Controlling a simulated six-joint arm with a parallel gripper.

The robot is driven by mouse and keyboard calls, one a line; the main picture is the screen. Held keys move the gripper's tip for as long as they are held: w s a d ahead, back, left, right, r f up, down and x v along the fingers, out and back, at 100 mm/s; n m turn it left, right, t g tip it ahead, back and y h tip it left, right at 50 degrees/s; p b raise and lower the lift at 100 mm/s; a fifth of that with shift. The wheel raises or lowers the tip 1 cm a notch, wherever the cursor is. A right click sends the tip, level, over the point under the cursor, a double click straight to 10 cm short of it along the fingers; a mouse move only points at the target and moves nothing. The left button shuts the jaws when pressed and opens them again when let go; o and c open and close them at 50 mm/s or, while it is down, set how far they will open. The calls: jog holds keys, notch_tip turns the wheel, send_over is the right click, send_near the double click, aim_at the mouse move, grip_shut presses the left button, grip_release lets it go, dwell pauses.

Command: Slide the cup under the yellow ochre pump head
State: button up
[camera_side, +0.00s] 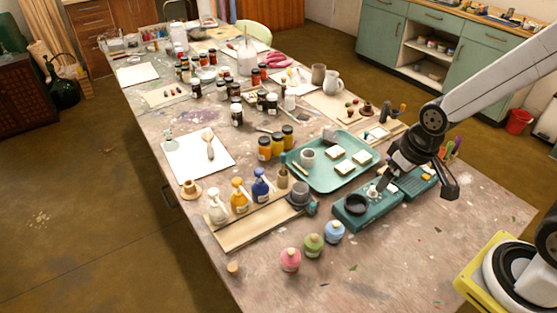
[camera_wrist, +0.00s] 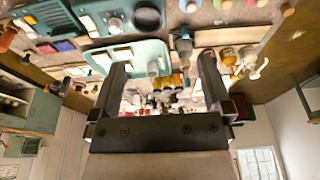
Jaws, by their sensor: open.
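A row of three pump bottles stands on a wooden board: white, yellow ochre (camera_side: 239,196) in the middle, and blue. A grey cup (camera_side: 300,191) stands at the board's right end, beyond the blue bottle and apart from the yellow ochre pump. Another small grey cup (camera_side: 307,158) stands on the teal tray (camera_side: 331,187); it also shows in the wrist view (camera_wrist: 153,68). I cannot tell which cup is meant. My gripper (camera_wrist: 162,76) is open and empty, with its fingers apart in the wrist view. In the side view it hangs right of both cups, above the teal devices.
A teal device with a black dish (camera_side: 356,203) lies between my gripper and the board. Pink (camera_side: 290,260), green and blue round jars stand in front. Yellow-orange jars (camera_side: 265,149) stand behind the pumps. The table's front right is largely clear.

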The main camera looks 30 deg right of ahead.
jog(key=shift+w, duration=0.1)
jog(key=c, duration=0.5)
jog(key=m+g, duration=0.3)
jog(key=m, duration=0.6)
send_over(313, 204)
jog(key=f, duration=1.2)
jog(key=shift+s+d+f, duration=0.1)
jog(key=shift+s+f, duration=0.1)
jog(key=shift+f, duration=0.1)
jog(key=shift+w+f, duration=0.15)
jog(key=shift+f, duration=0.15)
jog(key=shift+f, duration=0.1)
jog(key=shift+f, duration=3.8)
jog(key=shift+c, duration=0.2)
